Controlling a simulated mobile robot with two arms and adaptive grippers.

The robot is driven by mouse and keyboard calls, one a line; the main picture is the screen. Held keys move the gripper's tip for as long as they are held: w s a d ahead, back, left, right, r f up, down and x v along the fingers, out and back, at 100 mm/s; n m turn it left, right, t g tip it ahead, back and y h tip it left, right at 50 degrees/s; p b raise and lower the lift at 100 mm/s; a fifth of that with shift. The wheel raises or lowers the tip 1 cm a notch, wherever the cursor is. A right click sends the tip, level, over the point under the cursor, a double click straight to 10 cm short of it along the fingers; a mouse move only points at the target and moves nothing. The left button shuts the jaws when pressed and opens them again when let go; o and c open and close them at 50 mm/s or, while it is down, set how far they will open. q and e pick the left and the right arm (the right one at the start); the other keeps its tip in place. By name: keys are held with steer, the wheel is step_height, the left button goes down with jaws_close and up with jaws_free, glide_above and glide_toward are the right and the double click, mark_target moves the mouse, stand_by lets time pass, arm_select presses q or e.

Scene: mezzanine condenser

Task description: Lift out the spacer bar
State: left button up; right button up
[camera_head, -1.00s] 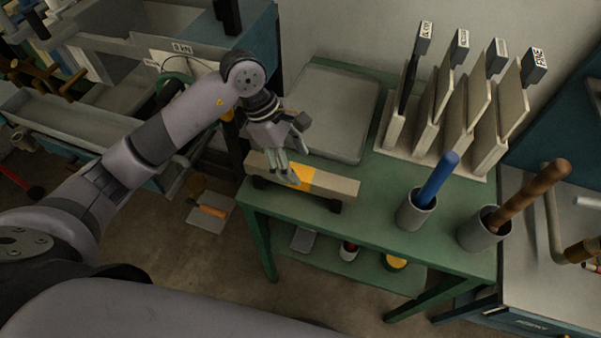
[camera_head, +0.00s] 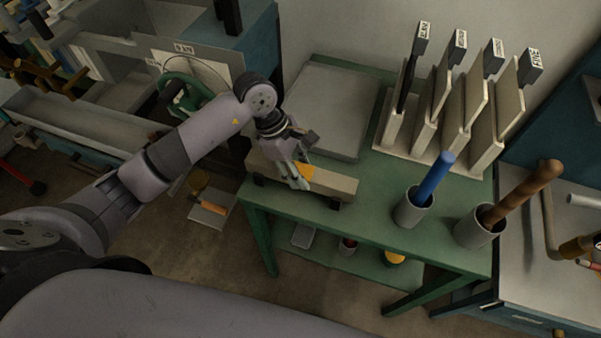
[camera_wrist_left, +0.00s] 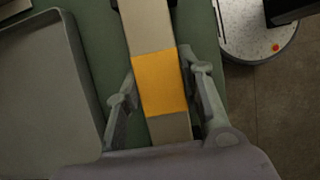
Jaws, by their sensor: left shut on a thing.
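The spacer bar (camera_head: 340,186) is a long beige bar with an orange band at its middle. It lies along the left front edge of the green table, on dark supports near its ends; I see no clear gap beneath it. My left gripper (camera_head: 302,180) is shut on the bar at the orange band, reaching down from above. In the left wrist view, the bar (camera_wrist_left: 150,25) runs between the two fingers (camera_wrist_left: 165,85), one on each side of the band. The fingers hide part of the band in the head view. My right gripper is not in view.
A grey tray (camera_head: 325,105) lies just behind the bar on the green table (camera_head: 375,185). A rack (camera_head: 405,150) of upright labelled plates stands at the back right. Two grey cups, one with a blue rod (camera_head: 436,176) and one with a brown rod (camera_head: 522,192), stand front right.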

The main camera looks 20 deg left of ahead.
arm_select(q)
jaws_close()
steer(key=shift+w+r, duration=0.15)
steer(key=shift+r, duration=0.1)
stand_by(0.5)
